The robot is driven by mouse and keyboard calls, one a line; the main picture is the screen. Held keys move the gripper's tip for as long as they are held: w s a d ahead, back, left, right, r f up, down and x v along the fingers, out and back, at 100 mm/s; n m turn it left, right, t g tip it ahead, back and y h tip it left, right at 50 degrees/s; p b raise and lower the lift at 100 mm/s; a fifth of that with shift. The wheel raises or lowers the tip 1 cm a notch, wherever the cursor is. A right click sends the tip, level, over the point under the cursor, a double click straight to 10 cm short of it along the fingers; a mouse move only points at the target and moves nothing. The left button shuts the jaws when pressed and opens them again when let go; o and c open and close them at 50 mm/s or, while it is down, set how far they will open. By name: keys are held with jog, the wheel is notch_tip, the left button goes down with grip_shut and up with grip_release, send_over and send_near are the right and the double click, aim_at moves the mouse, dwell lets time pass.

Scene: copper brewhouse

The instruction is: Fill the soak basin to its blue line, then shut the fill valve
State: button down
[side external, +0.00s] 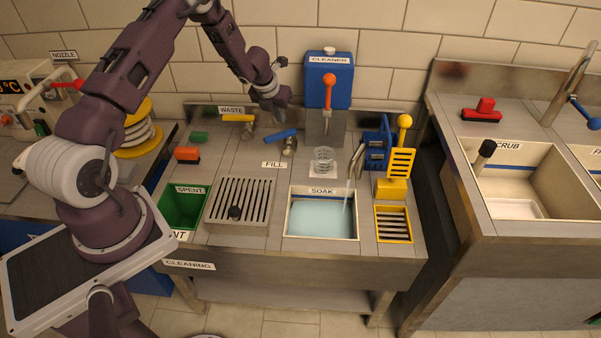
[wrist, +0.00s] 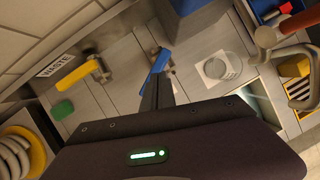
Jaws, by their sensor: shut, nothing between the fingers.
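The soak basin (side external: 320,239) is in the counter, front middle in the side view. Pale blue water (side external: 320,218) stands in it below the rim. A thin stream falls into it from the curved spout (side external: 352,165) at its right. My gripper (side external: 281,108) is shut and empty, just above and behind the lever. In the wrist view its fingers (wrist: 160,95) overlap the lever's end; I cannot tell whether they touch.
The yellow waste lever (side external: 238,118) is left of the blue one. A blue cleaner dispenser (side external: 328,82) with an orange-knobbed lever stands behind. A yellow rack (side external: 400,165) and a drain grate (side external: 240,200) flank the basin.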

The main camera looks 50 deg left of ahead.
aim_at(269, 137)
jog(key=s+d+r+n+g+y, duration=0.1)
jog(key=s+d+n+g+y, duration=0.2)
jog(key=d+n, duration=0.6)
jog(key=a+f+n, duration=0.1)
jog(key=a+f, duration=0.7)
jog(key=shift+w+a+f+h, duration=0.25)
jog(key=shift+w+f+h, duration=0.05)
jog(key=shift+w+f, duration=0.15)
jog(key=shift+s+a, duration=0.1)
jog(key=m, duration=0.1)
jog(key=a+m, duration=0.1)
jog(key=shift+s+a+m+t, duration=0.1)
jog(key=shift+a+m+t, duration=0.2)
jog(key=shift+m+t, duration=0.1)
jog(key=shift+w+a+m+t+h, duration=0.1)
jog(key=shift+a+m+t+h, duration=0.2)
jog(key=shift+a+m, duration=0.5)
jog(key=shift+w+a+m+t+h, duration=0.1)
jog(key=shift+a+m+t+h, duration=0.25)
jog(key=shift+m, duration=0.75)
